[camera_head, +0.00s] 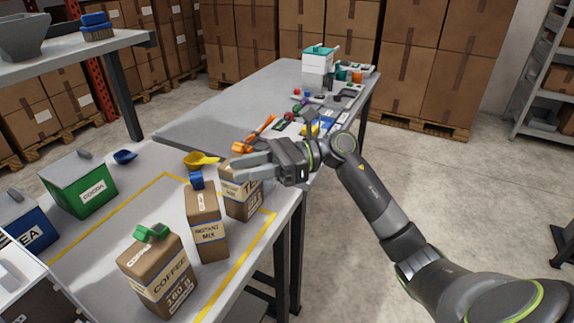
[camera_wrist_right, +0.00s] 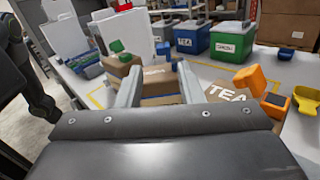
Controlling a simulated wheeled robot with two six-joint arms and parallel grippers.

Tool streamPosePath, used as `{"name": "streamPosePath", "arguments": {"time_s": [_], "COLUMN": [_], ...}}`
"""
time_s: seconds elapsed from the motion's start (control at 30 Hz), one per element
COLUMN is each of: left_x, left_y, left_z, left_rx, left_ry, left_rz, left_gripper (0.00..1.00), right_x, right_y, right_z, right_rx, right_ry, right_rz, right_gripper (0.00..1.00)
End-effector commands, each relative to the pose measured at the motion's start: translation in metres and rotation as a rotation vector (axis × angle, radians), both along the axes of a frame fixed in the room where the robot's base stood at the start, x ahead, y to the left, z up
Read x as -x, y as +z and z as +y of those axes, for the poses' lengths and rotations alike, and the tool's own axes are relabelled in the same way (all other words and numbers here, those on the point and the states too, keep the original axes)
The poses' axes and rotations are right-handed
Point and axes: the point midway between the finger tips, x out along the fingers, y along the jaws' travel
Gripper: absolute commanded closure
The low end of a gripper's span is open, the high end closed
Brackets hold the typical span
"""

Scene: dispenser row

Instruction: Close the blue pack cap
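The brown instant mix pack (camera_head: 207,222) stands upright between the coffee and tea packs. Its blue cap (camera_head: 197,180) sticks up at the pack's top edge; its exact hinge angle is hard to tell. In the wrist view the brown pack (camera_wrist_right: 160,88) shows between the fingers, with a bit of the blue cap (camera_wrist_right: 174,66) beyond them. My right gripper (camera_head: 236,167) is open and empty, above the tea pack (camera_head: 241,198) and to the right of the blue cap, apart from it. In the wrist view its two fingers (camera_wrist_right: 160,85) are spread. My left gripper is not in view.
The coffee pack (camera_head: 158,274) with a green cap (camera_head: 151,232) stands at front left. The tea pack's orange cap (camera_wrist_right: 257,82) stands up close beside my right gripper.

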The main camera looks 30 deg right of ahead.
Motion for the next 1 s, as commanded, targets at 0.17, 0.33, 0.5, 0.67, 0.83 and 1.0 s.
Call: {"name": "streamPosePath", "arguments": {"time_s": [0.17,0.33,0.5,0.67,0.83,1.0], "left_x": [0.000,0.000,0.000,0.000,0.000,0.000], "left_y": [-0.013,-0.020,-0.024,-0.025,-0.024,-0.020], "left_z": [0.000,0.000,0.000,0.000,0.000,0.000], "left_rx": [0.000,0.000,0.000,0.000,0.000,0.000], "left_ry": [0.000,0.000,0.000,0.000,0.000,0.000], "left_rz": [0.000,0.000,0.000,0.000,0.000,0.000], "left_gripper": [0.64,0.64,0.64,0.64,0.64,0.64], "right_x": [0.004,0.008,0.011,0.012,0.012,0.012], "right_y": [-0.004,-0.003,-0.002,0.000,0.000,0.002], "right_z": [-0.033,-0.058,-0.074,-0.079,-0.079,-0.079], "right_rx": [0.005,0.003,0.001,0.000,-0.001,-0.001], "right_ry": [-0.004,-0.003,-0.002,-0.001,-0.001,-0.001], "right_rz": [0.002,0.001,0.001,-0.001,0.000,0.000], "right_gripper": [0.66,0.66,0.66,0.66,0.66,0.66]}}
